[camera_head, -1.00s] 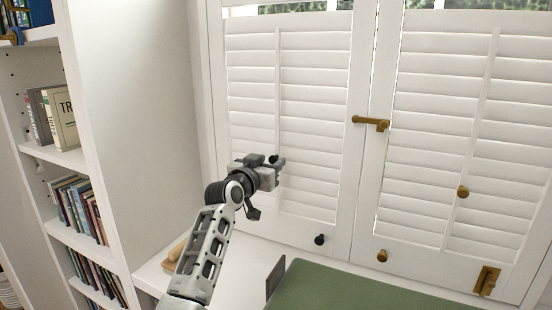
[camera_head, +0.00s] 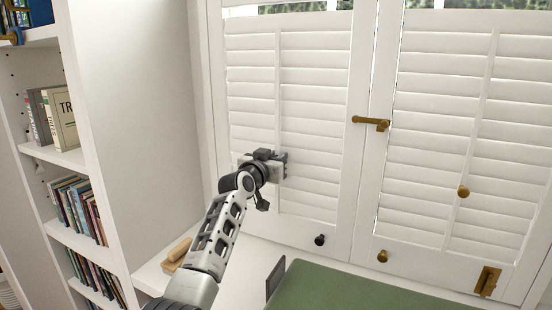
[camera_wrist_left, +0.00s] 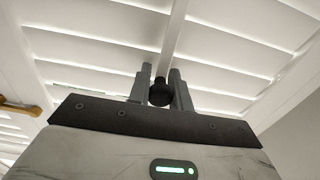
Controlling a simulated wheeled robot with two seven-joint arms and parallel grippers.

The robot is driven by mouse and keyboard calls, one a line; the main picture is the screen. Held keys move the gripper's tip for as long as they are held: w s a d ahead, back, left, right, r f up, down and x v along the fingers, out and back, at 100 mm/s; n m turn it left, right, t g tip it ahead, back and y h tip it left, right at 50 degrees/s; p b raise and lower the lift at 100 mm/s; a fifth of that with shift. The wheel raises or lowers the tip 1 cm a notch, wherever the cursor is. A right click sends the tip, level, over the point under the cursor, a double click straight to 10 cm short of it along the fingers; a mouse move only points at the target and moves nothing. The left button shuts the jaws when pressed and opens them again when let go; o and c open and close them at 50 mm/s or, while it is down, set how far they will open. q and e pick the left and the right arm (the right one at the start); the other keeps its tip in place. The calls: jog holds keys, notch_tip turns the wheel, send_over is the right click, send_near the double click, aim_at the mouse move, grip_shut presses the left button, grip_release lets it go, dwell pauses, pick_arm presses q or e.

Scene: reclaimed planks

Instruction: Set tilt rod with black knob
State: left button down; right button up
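The white tilt rod (camera_head: 277,100) runs vertically down the left louvred shutter, in front of its slats. It also shows in the left wrist view (camera_wrist_left: 174,40). Its black knob (camera_wrist_left: 160,93) sits between the two fingers of my left gripper (camera_wrist_left: 162,80), with no clear gap on either side, so the gripper looks shut on it. In the head view my left gripper (camera_head: 281,165) is at the rod, and hides the knob. The left slats look nearly closed. My right gripper is not in view.
Another black knob (camera_head: 319,240) is on the left shutter's bottom rail. The right shutter has a brass knob (camera_head: 463,191) on its rod, and a brass latch (camera_head: 371,123) spans the middle. A green cushion (camera_head: 350,290) lies below, a bookshelf (camera_head: 60,158) left.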

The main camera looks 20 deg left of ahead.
pick_arm(q)
notch_tip(320, 180, up, 3)
jog(key=shift+f+p, duration=0.15)
jog(key=shift+p, duration=0.95)
jog(key=shift+f, duration=0.1)
jog(key=c, duration=1.3)
grip_release()
jog(key=shift+o, duration=0.2)
jog(key=s, duration=1.6)
